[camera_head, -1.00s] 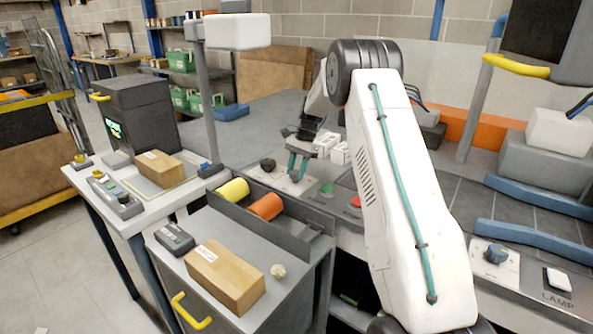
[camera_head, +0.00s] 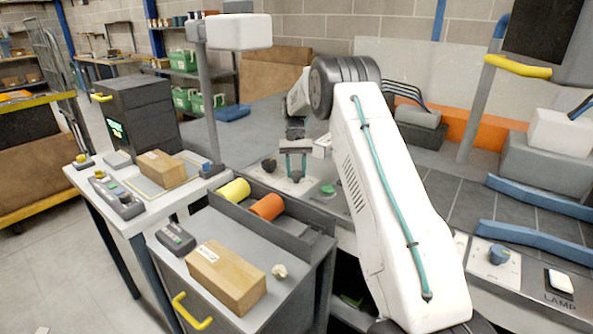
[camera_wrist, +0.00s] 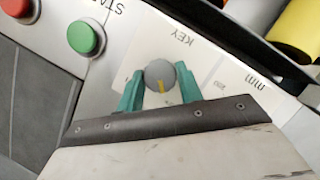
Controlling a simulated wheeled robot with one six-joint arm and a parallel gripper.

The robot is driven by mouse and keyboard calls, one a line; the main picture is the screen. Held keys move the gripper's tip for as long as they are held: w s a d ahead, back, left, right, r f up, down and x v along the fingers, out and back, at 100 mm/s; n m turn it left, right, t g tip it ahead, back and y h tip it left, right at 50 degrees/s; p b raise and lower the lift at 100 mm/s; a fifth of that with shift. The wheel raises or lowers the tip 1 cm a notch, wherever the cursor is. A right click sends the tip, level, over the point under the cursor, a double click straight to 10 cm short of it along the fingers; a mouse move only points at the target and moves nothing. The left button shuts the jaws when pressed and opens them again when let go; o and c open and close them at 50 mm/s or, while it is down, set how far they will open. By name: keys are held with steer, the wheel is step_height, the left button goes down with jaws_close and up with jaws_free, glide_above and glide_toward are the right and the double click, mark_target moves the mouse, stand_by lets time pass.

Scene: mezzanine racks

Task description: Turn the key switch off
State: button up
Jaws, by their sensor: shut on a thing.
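The key switch (camera_wrist: 161,74) is a round grey knob with a yellow mark on a white plate labelled KEY. In the wrist view the yellow mark points down toward my gripper's palm. My gripper (camera_wrist: 160,88) has its teal fingers on either side of the knob and is shut on it. In the head view my gripper (camera_head: 293,167) points down at the panel, with the small knob (camera_head: 296,176) between its fingertips.
A green button (camera_wrist: 86,37), beside a START label, and a red button (camera_wrist: 16,7) lie left in the wrist view. Yellow (camera_head: 234,191) and orange (camera_head: 267,206) rolls lie in a grey tray close to the panel. A dark knob (camera_head: 268,166) is left of my gripper.

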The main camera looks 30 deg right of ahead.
steer(key=shift+n, duration=0.5)
steer(key=o, duration=1)
steer(key=v, duration=0.7)
steer(key=shift+w+a+r, duration=0.1)
steer(key=shift+w+r, duration=0.1)
steer(key=shift+r, duration=0.15)
